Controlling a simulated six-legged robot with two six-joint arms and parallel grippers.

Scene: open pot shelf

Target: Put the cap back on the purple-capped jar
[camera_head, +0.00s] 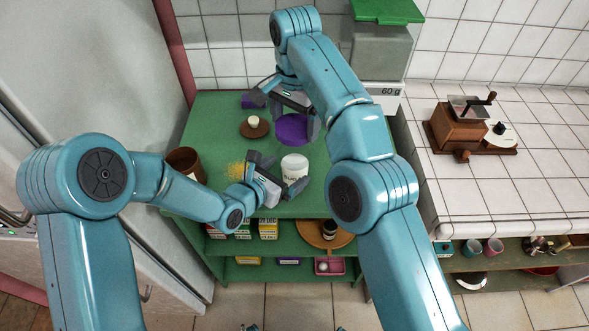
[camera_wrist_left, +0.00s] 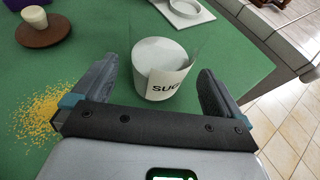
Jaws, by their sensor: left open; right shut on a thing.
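The jar (camera_head: 294,169) is white and stands upright and uncapped on the green shelf top. In the left wrist view the jar (camera_wrist_left: 162,75) has a label reading "SUG". My left gripper (camera_head: 278,174) is open, its fingers either side of the jar's near side; in its wrist view a gap shows beside each finger. My right gripper (camera_head: 289,112) is shut on the purple cap (camera_head: 291,130) and holds it behind the jar in the picture. How the fingers meet the cap is partly hidden.
Yellow grains (camera_head: 236,170) are spilled left of the jar. A brown pot (camera_head: 185,162) and a round brown board (camera_head: 254,132) with a pale piece stand on the left. A grey scale (camera_head: 380,50) is at the back right. A coffee grinder (camera_head: 460,130) stands on the tiled counter.

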